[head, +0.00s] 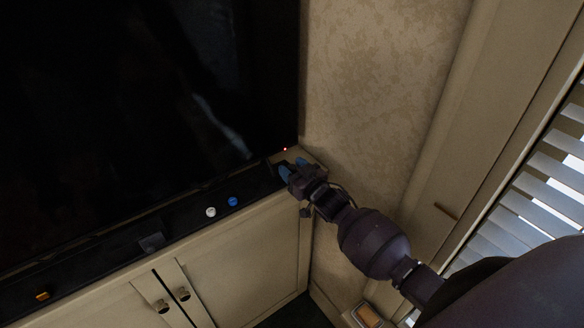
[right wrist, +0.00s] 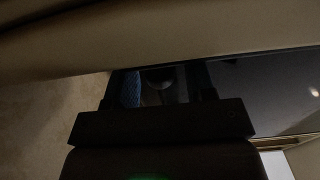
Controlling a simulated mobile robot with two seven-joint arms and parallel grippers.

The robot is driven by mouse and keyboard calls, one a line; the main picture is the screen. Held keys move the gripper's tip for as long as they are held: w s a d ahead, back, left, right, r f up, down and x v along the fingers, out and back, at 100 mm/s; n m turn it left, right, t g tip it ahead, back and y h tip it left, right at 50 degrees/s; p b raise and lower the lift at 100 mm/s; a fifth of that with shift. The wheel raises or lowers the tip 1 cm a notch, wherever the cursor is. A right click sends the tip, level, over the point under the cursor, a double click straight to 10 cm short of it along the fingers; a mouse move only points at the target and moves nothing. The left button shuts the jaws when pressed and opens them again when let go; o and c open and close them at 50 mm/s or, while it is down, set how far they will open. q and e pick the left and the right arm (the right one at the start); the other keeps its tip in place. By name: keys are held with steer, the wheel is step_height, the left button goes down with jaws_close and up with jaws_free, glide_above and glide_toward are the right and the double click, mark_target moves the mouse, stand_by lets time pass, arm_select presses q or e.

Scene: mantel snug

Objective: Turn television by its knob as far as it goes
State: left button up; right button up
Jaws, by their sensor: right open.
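The television (head: 140,90) is a large black screen that fills the left of the head view, with a small red light at its lower right corner. My right gripper (head: 285,170) is open at that corner, its blue finger pads pointing at the black strip below the screen. In the right wrist view, a dark rounded shape (right wrist: 160,76) shows between the fingers. It may be the television's knob, but it is too dark to be sure. I cannot tell whether the fingers touch it. My left gripper is not in view.
A white button (head: 211,212), a blue button (head: 233,201) and an orange one (head: 42,295) sit along the black strip. Below is a cream cabinet (head: 240,255) with two round door knobs. A patterned wall (head: 375,85) and window blinds (head: 545,185) lie to the right.

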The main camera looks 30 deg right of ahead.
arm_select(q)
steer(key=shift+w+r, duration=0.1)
arm_select(e)
steer(key=shift+w, duration=0.25)
steer(key=shift+c, duration=0.5)
jaws_close()
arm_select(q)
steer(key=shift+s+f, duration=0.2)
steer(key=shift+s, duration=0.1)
